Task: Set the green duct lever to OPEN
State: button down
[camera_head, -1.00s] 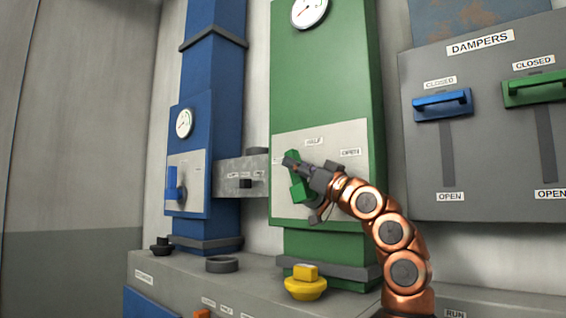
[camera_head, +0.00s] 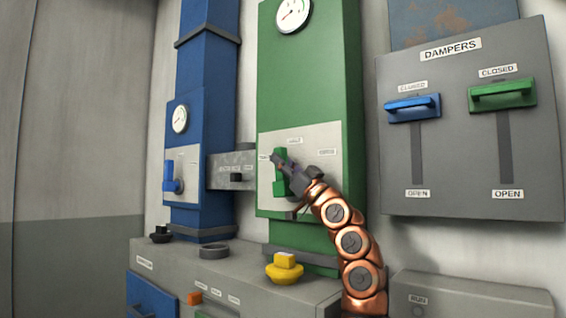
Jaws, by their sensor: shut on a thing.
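The green duct lever (camera_head: 280,187) sits on a pale plate (camera_head: 321,178) on the front of the green duct (camera_head: 316,80). It stands close to upright, its top between the left label, too small to read, and the HALF label (camera_head: 294,140). The OPEN label (camera_head: 327,152) is at the plate's upper right. My gripper (camera_head: 281,164) reaches in from the lower right and is shut on the lever, covering part of its middle and upper part.
A blue duct (camera_head: 205,90) with a blue lever (camera_head: 170,178) stands left. The DAMPERS panel (camera_head: 450,130) at right has blue (camera_head: 412,107) and green handles (camera_head: 502,95), both at CLOSED. A yellow knob (camera_head: 285,268) sits on the ledge below.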

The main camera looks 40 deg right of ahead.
jog(key=shift+r, duration=0.1)
jog(key=c, duration=0.9)
grip_release()
jog(key=shift+s+f, duration=0.1)
jog(key=shift+f, duration=0.1)
jog(key=shift+s+d+f, duration=0.1)
jog(key=shift+s+f, duration=0.2)
jog(key=shift+s, duration=0.05)
jog(key=shift+s+d+r, duration=0.1)
jog(key=shift+s, duration=0.75)
jog(key=shift+s+d, duration=0.35)
jog(key=shift+s, duration=1.3)
jog(key=shift+s+d, duration=0.4)
jog(key=shift+s, duration=1.3)
jog(key=shift+s+d, duration=0.35)
jog(key=shift+s, duration=1.3)
